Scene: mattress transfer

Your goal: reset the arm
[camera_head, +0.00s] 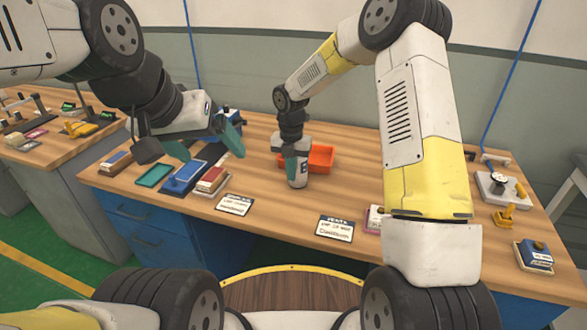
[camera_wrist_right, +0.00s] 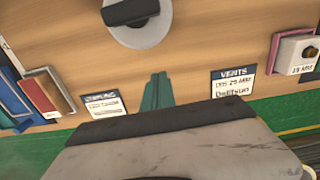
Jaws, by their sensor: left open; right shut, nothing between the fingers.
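My left gripper (camera_head: 205,152) is in the upper left of the head view, above the left part of the wooden workbench (camera_head: 385,265). Its teal fingers are spread wide with nothing between them. My right gripper (camera_head: 291,170) hangs down over the middle of the bench, in front of the orange tray. Its teal fingers are together and empty, seen also in the right wrist view (camera_wrist_right: 157,91). A pale round object (camera_wrist_right: 150,36) shows near the top of the wrist view, partly cut off; I cannot tell what it is.
The orange tray (camera_head: 321,157) sits behind my right gripper. A blue tray (camera_head: 184,178), a teal tray (camera_head: 154,174) and a red block (camera_head: 211,179) lie at left. Two label cards (camera_head: 235,204) (camera_head: 336,229) lie near the front edge. A grey device (camera_head: 490,190) is at right.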

